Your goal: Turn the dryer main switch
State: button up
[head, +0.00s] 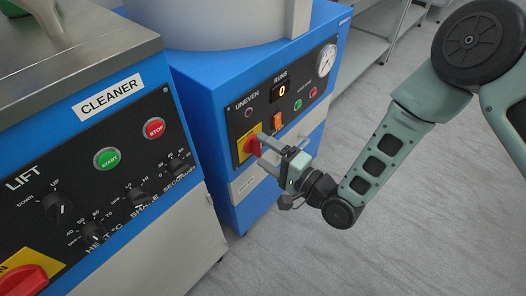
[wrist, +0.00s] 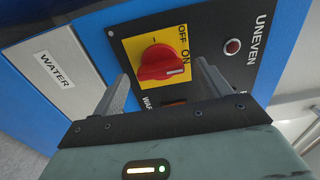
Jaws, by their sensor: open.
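The main switch is a red rotary handle (wrist: 160,62) on a yellow plate with OFF and ON printed on it; it also shows in the head view (head: 253,146). Its white line points right in the wrist view, near the word ON. My gripper (head: 266,151) is open in front of the switch. In the wrist view its two fingers (wrist: 163,78) stand on either side of the handle with gaps. The fingers look empty, and I cannot tell how deep they reach around the handle.
The blue machine's panel also has a RUNS counter (head: 282,91), a gauge (head: 326,60), small lamps and an orange part (head: 277,122). The cleaner (head: 108,97), with buttons and knobs, stands close at left. Grey floor (head: 300,245) is clear at lower right.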

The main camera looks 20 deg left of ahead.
jog(key=shift+w+a, duration=0.25)
jog(key=shift+a, duration=0.4)
jog(key=c, duration=1)
